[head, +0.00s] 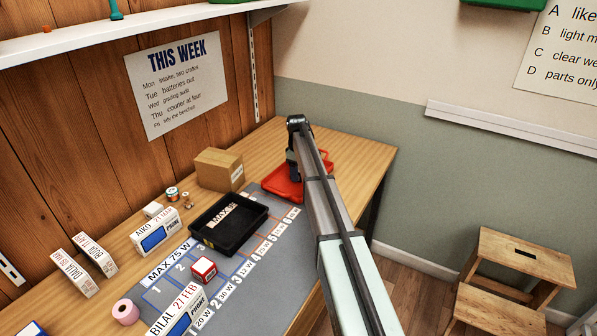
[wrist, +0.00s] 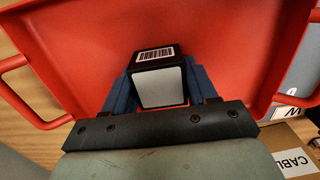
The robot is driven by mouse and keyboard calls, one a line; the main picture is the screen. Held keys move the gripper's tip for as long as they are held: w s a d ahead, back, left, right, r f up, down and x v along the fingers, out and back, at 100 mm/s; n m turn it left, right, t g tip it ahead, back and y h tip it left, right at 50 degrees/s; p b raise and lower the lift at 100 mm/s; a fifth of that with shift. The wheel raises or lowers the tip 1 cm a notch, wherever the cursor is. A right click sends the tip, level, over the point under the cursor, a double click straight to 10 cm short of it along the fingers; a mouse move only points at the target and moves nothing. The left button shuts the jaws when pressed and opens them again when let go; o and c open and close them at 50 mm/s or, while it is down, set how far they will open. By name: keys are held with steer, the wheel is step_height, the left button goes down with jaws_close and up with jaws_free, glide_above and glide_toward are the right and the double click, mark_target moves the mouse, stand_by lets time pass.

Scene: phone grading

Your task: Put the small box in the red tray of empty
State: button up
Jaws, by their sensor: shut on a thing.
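The small box (wrist: 159,86) shows in the wrist view with a pale front face and a dark top edge bearing a barcode label. My gripper (wrist: 161,92) is shut on it, one blue finger at each side. The red tray (wrist: 235,40) fills the picture behind the box. I cannot tell if the box touches the tray floor. In the head view, the red tray (head: 281,188) lies on the bench's far right part, partly hidden by my arm. My gripper (head: 292,168) is at the tray there, and the held box is hidden.
A black tray (head: 248,233) stands on the grey mat (head: 167,297), with a cardboard box (head: 218,169) behind it. A red-and-white box (head: 203,270) lies on the mat. Phone boxes (head: 156,231), batteries (head: 172,194) and a pink roll (head: 126,311) stand further left.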

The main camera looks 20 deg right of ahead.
steer(key=o, duration=1.1)
step_height(320, 180, up, 12)
steer(key=shift+w+a+r, duration=0.15)
